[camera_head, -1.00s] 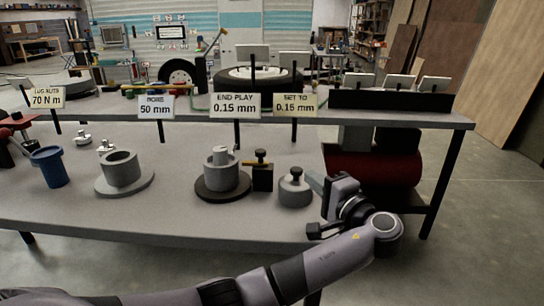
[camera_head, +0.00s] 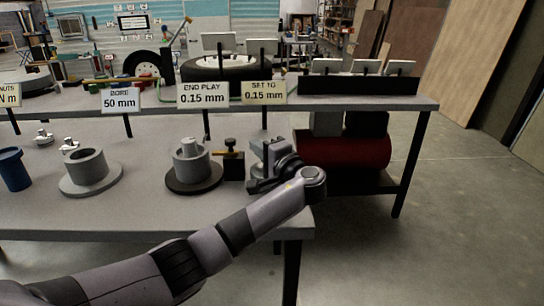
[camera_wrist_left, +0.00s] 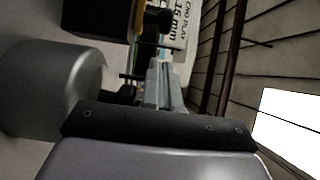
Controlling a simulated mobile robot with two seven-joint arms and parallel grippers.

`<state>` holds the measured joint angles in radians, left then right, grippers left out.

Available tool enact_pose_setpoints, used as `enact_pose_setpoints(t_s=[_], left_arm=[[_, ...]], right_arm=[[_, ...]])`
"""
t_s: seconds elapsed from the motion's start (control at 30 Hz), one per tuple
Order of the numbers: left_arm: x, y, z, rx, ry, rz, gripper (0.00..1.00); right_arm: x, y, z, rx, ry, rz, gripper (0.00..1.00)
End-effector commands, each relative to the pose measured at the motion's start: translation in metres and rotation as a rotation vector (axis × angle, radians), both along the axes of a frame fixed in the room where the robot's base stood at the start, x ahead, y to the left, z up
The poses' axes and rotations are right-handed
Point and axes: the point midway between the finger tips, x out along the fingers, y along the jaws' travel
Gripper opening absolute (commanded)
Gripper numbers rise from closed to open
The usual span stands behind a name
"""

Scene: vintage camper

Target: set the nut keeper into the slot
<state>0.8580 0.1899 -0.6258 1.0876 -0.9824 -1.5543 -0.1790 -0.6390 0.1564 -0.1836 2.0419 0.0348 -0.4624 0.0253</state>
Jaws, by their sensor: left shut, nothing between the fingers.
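My left gripper (camera_head: 264,158) is over the bench's right end, in front of the grey cylinder, and covers most or all of it in the head view. In the left wrist view the fingers (camera_wrist_left: 163,85) are shut and empty, and a large grey rounded body (camera_wrist_left: 55,85) is close on their left. A black block with a brass knob (camera_head: 231,168) stands left of the gripper; it also shows in the left wrist view (camera_wrist_left: 95,20). A grey hub (camera_head: 190,165) sits on a dark disc. I cannot tell which piece is the nut keeper, nor see the slot clearly. My right gripper is out of view.
A grey ring on a flange (camera_head: 88,170) and a blue cup (camera_head: 13,170) stand farther left. Label signs such as END PLAY (camera_head: 203,93) rise along the bench's back. A red tank (camera_head: 345,152) is beyond the bench's right end. The front bench top is clear.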

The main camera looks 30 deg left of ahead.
Motion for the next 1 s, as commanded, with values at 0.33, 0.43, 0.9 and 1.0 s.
enact_pose_setpoints(t_s=[0.33, 0.43, 0.9, 1.0], left_arm=[[-0.013, 0.03, -0.001, 0.002, 0.002, 0.0, 0.0], [-0.013, 0.031, -0.001, 0.001, 0.003, 0.0, 0.0], [-0.027, 0.054, 0.001, 0.001, 0.006, 0.003, 0.0], [-0.032, 0.064, 0.001, 0.001, 0.005, 0.003, 0.0]], right_arm=[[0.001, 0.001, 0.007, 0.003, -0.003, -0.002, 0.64], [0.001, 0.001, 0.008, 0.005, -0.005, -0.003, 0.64], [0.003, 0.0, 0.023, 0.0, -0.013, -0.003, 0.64], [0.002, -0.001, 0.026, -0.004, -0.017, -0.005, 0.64]])
